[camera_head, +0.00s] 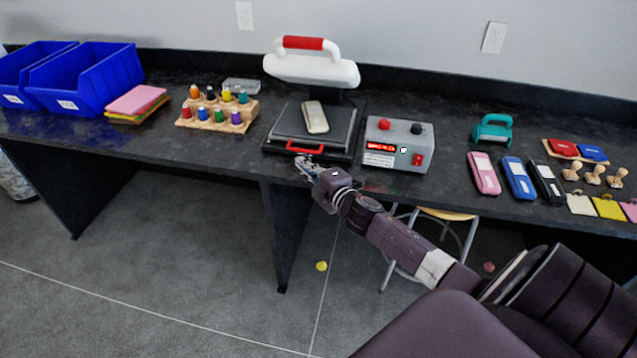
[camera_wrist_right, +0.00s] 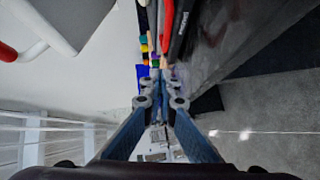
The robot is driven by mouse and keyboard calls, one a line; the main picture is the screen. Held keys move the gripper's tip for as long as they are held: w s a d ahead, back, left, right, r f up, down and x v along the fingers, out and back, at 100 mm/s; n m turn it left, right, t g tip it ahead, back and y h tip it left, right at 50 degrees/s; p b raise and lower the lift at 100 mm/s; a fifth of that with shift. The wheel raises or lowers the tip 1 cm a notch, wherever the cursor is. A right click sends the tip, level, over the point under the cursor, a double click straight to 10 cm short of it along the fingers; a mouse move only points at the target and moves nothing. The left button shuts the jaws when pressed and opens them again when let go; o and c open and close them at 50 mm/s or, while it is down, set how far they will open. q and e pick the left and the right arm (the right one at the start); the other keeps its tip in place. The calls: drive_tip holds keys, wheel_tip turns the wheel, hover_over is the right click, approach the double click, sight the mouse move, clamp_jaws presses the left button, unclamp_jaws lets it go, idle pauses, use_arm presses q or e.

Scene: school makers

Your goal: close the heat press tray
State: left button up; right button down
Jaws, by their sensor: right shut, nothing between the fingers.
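The heat press (camera_head: 312,70) stands at the back of the dark counter, its white upper part with a red-topped handle raised. Its black tray (camera_head: 345,133) sits low in front, with a red handle (camera_head: 305,149) on the front edge. A pale flat object (camera_head: 314,117) lies on the tray. My right gripper (camera_head: 304,166) is shut and empty at the counter's front edge, just in front of and below the red handle. Contact cannot be made out. In the right wrist view the gripper fingers (camera_wrist_right: 160,90) show, with a red strip, likely the handle (camera_wrist_right: 167,28), beyond them. My left gripper is not in view.
A grey control box (camera_head: 398,145) stands right of the press. A wooden rack of coloured bottles (camera_head: 217,112) and blue bins (camera_head: 85,78) are to the left. Staplers, stamps and pads lie to the right. A stool (camera_head: 440,215) stands below the counter.

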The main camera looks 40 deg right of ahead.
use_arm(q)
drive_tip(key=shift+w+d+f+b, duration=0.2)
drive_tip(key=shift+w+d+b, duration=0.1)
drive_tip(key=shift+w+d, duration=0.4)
use_arm(e)
drive_tip(key=s, duration=0.7)
drive_tip(key=shift+s+r, duration=0.2)
drive_tip(key=shift+s, duration=0.2)
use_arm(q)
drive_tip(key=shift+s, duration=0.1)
